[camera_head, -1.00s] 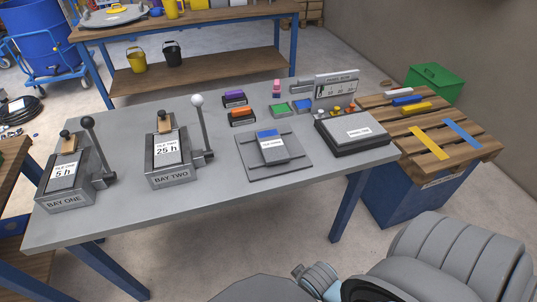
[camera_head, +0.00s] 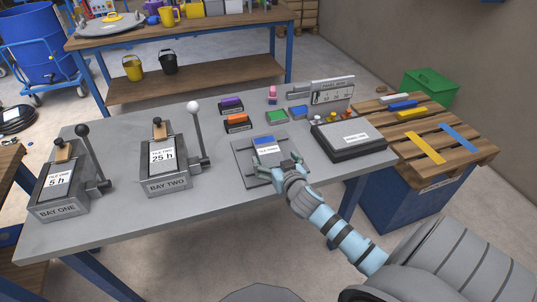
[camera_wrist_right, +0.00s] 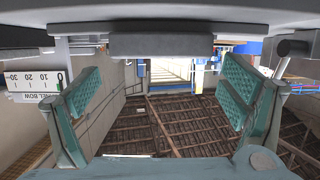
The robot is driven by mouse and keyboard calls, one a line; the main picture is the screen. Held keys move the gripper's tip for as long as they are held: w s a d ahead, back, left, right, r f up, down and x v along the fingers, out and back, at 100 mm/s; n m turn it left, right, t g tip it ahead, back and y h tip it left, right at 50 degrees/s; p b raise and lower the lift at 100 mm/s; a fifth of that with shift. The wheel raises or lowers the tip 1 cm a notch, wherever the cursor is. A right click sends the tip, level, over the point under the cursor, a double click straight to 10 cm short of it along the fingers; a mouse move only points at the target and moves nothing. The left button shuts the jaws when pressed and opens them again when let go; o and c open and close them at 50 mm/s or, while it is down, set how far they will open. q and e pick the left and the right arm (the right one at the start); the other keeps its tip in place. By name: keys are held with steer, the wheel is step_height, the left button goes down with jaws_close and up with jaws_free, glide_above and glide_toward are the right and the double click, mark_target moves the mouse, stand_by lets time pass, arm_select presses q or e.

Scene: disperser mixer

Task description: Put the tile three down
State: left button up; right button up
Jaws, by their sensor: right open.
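Tile three (camera_head: 266,142), a dark block with a blue band and a white label, lies on a flat grey plate (camera_head: 243,161) on the bench. My right gripper (camera_head: 277,163) is open, its teal fingers spread over the near part of the tile in the head view. The gripper hides the tile's near end, and I cannot tell whether the fingers touch it. In the right wrist view the fingers (camera_wrist_right: 158,103) are wide apart with nothing between them, and the tile does not show. My left gripper is out of view.
Bay one (camera_head: 59,211) and bay two (camera_head: 168,187) hold labelled tiles, with upright ball-topped levers beside them. A dark labelled box (camera_head: 345,154) stands right of the plate. Purple (camera_head: 231,103) and orange (camera_head: 237,128) blocks lie behind. A pallet (camera_head: 468,158) stands at the right.

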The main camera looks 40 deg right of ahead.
mark_target(268, 150)
steer(key=x, duration=0.5)
steer(key=shift+b, duration=0.4)
steer(key=shift+r, duration=0.1)
steer(key=c, duration=1.9)
step_height(268, 150, up, 19)
steer(key=p, duration=0.6)
steer(key=shift+c, duration=0.2)
steer(key=a+r+n+y, duration=0.5)
steer(key=a+n+y, duration=0.15)
steer(key=a, duration=0.25)
steer(key=s+a+r+n+g+y, duration=0.35)
steer(key=s+a+n+y, duration=0.45)
steer(key=s+a, duration=0.45)
steer(key=s+a+f+g+y, duration=0.1)
steer(key=s+a+f+y, duration=0.1)
steer(key=s+f, duration=0.4)
steer(key=shift+g, duration=0.35)
